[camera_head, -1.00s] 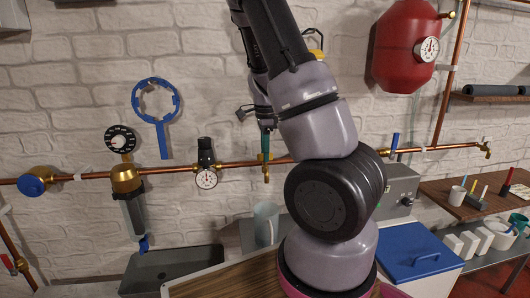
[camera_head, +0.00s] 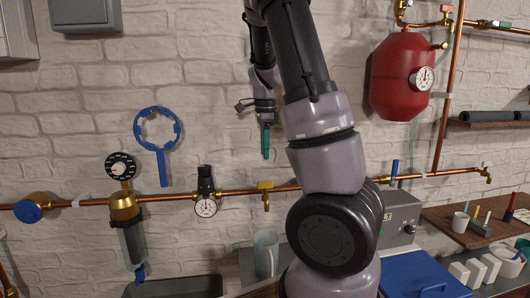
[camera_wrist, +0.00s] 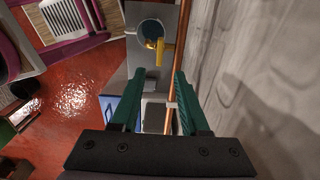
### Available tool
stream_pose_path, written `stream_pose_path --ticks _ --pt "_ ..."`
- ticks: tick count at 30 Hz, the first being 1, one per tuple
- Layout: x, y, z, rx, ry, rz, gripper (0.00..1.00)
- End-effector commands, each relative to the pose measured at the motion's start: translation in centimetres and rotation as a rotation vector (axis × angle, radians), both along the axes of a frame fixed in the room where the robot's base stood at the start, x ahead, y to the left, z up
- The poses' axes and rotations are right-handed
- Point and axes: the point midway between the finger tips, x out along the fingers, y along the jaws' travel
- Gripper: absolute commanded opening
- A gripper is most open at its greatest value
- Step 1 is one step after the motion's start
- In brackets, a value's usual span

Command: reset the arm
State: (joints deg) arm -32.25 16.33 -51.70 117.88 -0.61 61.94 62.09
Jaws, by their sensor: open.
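My gripper (camera_head: 265,141) hangs in front of the white brick wall, above the copper pipe, with its green fingers pointing down. In the wrist view its two green fingers (camera_wrist: 158,82) stand apart with nothing between them. The brass tap with a yellow handle (camera_head: 265,194) sits on the pipe below the fingertips in the head view. In the wrist view the yellow tap handle (camera_wrist: 164,52) shows beyond the fingertips. My arm covers part of the wall and bench in the head view.
The copper pipe (camera_head: 240,191) runs along the wall with a gauge (camera_head: 206,207) and a filter housing (camera_head: 131,240). A blue ring wrench (camera_head: 158,140) hangs left. A red tank (camera_head: 401,75) is at right. A clear jug (camera_head: 266,252) stands on the bench below. Open wall space surrounds the gripper.

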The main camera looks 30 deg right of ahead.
Motion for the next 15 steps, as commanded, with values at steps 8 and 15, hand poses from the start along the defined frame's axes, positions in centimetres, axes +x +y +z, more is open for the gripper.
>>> stream_pose_path --ticks 8,15 --pt "-0.1 0.1 0.0 0.004 -0.002 0.005 0.45" --pt "-2.2 2.4 2.6 0.111 -0.099 0.219 0.45"
